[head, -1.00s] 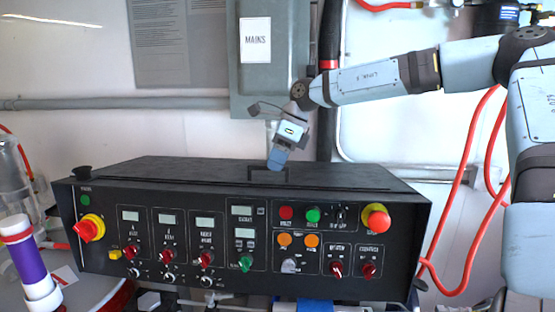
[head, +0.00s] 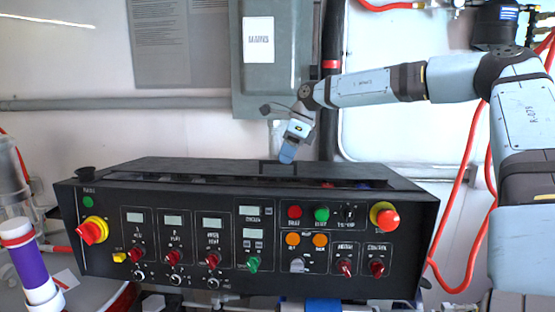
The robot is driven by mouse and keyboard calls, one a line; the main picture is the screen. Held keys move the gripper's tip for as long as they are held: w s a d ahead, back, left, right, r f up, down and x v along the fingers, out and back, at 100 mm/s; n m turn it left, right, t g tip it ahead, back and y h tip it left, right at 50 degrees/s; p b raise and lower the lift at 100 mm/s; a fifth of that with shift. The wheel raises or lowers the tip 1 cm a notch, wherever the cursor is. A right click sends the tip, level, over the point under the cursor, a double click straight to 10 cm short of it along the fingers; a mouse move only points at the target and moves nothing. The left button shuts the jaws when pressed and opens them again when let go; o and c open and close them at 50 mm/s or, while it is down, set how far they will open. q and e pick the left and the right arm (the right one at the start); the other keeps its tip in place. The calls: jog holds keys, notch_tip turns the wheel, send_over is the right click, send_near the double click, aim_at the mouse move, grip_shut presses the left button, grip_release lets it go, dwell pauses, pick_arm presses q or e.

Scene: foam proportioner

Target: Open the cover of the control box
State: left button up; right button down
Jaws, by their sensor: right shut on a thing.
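The black control box (head: 150,262) stands in the middle of the head view, its sloped front full of buttons, knobs and small displays. Its black top cover (head: 200,167) has a handle (head: 265,168) near the middle. The cover is slightly raised, with a dark gap along its front edge; a bit of blue and red shows in the gap at the right. My right gripper (head: 287,156) reaches down from above and is shut on the cover handle; its fingertips partly hide the handle. My left gripper is not in view.
A grey mains box (head: 270,85) hangs on the wall close behind my right gripper. Red hoses (head: 468,190) hang at the right. A purple and white cylinder (head: 30,265) stands at the lower left. A grey conduit (head: 110,104) runs along the wall.

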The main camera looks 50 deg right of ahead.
send_over(288, 168)
jog(key=shift+f+b, duration=0.3)
jog(key=shift+f, duration=0.45)
jog(key=c, duration=1.2)
grip_release()
jog(key=shift+d+r, duration=0.1)
jog(key=shift+r, duration=0.05)
jog(key=v, duration=1.3)
jog(key=shift+r+b, duration=0.2)
jog(key=shift+b, duration=0.25)
jog(key=shift+s+d+f, duration=0.1)
jog(key=shift+s+d, duration=0.05)
